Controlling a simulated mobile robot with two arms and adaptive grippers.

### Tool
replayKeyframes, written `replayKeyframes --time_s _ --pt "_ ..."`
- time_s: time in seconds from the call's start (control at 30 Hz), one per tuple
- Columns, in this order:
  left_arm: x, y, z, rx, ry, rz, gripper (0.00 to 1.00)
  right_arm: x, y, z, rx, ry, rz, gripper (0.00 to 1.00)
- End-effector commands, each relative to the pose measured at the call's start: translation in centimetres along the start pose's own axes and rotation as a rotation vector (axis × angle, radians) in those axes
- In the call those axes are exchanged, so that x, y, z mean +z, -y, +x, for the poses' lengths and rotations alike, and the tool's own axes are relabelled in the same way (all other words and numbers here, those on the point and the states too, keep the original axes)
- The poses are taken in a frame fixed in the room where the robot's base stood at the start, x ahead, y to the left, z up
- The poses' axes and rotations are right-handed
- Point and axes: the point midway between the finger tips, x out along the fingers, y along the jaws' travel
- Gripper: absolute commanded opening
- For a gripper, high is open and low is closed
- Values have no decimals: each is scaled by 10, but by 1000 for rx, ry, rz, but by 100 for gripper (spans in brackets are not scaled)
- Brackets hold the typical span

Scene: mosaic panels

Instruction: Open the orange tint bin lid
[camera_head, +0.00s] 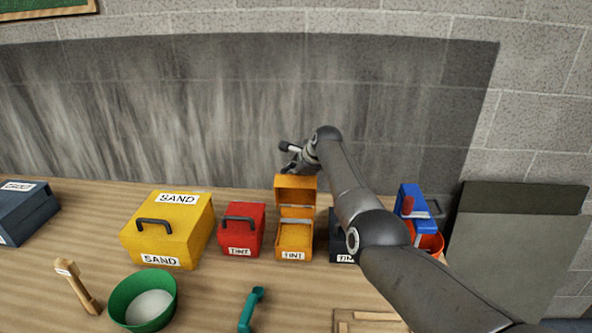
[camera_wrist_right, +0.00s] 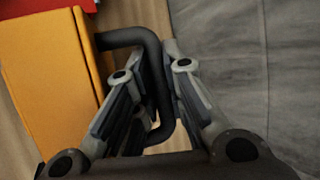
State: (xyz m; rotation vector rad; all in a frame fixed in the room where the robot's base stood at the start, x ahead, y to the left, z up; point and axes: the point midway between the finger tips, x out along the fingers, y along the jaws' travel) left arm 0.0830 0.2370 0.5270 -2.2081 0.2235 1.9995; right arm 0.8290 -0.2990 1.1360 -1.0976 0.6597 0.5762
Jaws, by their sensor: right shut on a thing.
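The orange tint bin (camera_head: 294,240) stands on the bench between a red and a dark tint bin, its label facing me. Its lid (camera_head: 296,188) is swung up and back, upright behind the open box, and orange contents show inside. My right gripper (camera_head: 292,158) is above and behind the lid. In the right wrist view, the gripper (camera_wrist_right: 150,95) is shut on the lid's black handle (camera_wrist_right: 152,55), and the orange lid (camera_wrist_right: 55,85) fills the left side. My left gripper is not in view.
The red tint bin (camera_head: 241,230) is close on the left, with the yellow sand bin (camera_head: 168,231) beyond it. A dark tint bin (camera_head: 342,242) is partly hidden by my right arm. A green bowl (camera_head: 144,301) and teal handle (camera_head: 251,309) are in front.

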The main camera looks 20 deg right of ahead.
Motion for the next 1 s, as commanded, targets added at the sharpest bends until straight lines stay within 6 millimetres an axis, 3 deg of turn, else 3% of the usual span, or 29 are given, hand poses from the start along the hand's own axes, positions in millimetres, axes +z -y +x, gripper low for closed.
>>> replayKeyframes --time_s 0.03,0.87,0.9,1.0 --pt "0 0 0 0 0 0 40 -3 16 -7 -45 -1 9 0" --pt "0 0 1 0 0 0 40 -2 16 -7 -34 0 14 0" --pt "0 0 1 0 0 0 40 -2 16 -7 -34 0 14 14" --pt "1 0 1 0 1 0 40 -2 16 -6 -33 -1 13 21"
